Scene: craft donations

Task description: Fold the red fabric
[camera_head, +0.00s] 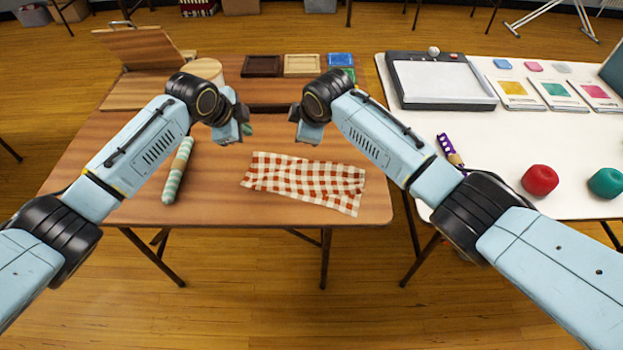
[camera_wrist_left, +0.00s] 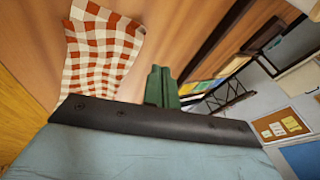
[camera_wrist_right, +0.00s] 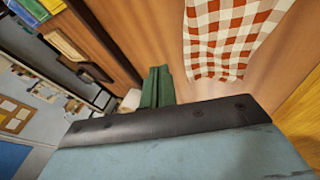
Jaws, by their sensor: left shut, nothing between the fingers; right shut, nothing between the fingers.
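The red-and-white checked fabric (camera_head: 305,181) lies on the brown table near its front edge, as a long strip running left to right with slightly uneven edges. It also shows in the left wrist view (camera_wrist_left: 98,50) and the right wrist view (camera_wrist_right: 225,35). My left gripper (camera_head: 246,130) is shut and empty, above the table beyond the fabric's left end. Its green fingers (camera_wrist_left: 161,87) are together. My right gripper (camera_head: 296,118) is shut and empty beyond the fabric's middle; its green fingers (camera_wrist_right: 157,87) are together. Neither gripper touches the fabric.
A striped roll (camera_head: 178,170) lies left of the fabric. Small trays (camera_head: 302,65) stand at the table's back. The white table (camera_head: 490,125) at right holds a framed board (camera_head: 440,80), a red yarn ball (camera_head: 540,180) and a green one (camera_head: 606,183).

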